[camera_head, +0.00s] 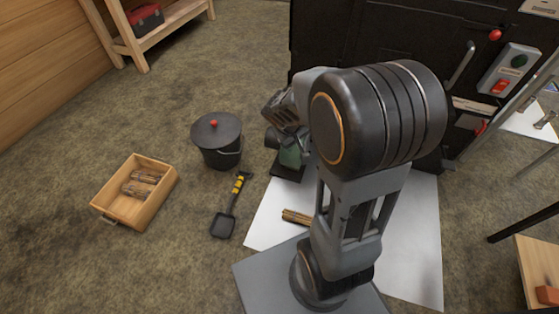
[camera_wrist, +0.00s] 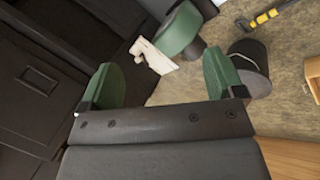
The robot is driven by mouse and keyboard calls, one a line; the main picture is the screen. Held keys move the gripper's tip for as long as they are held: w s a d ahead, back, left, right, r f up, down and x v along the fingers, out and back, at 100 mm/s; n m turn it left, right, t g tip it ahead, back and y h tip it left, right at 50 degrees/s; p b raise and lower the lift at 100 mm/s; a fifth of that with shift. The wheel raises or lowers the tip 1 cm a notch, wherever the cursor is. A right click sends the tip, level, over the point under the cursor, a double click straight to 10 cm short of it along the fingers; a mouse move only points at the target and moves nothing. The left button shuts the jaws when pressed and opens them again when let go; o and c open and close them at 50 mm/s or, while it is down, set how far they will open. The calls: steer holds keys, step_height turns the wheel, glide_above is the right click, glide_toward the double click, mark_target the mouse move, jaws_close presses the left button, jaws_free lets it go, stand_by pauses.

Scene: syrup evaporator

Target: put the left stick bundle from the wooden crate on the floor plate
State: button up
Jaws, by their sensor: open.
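The wooden crate (camera_head: 160,205) stands on the floor at the left of the head view. Two stick bundles lie in it: the left stick bundle (camera_head: 137,189) and another one (camera_head: 147,176) just behind and right of it. The white floor plate (camera_head: 262,228) lies under and around my arm, which hides much of it. A stick bundle (camera_head: 296,217) lies on the plate beside my arm. My gripper (camera_wrist: 160,82) is open and empty between its green fingers, away from the crate; the crate's edge (camera_wrist: 313,76) shows at the right of the wrist view.
A green object (camera_head: 290,155) is near the plate's back edge. The dark evaporator (camera_head: 360,40) rises behind my arm. The floor left of the crate is clear.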

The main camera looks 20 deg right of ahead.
steer(key=s+a+r+t+y, duration=0.1)
steer(key=s+a+r+y, duration=0.4)
steer(key=s+a, duration=0.5)
steer(key=shift+s+a+r+m, duration=0.15)
steer(key=shift+a+r+m, duration=0.15)
steer(key=shift+a+r, duration=0.45)
steer(key=shift+d+r, duration=0.15)
steer(key=shift+r, duration=0.05)
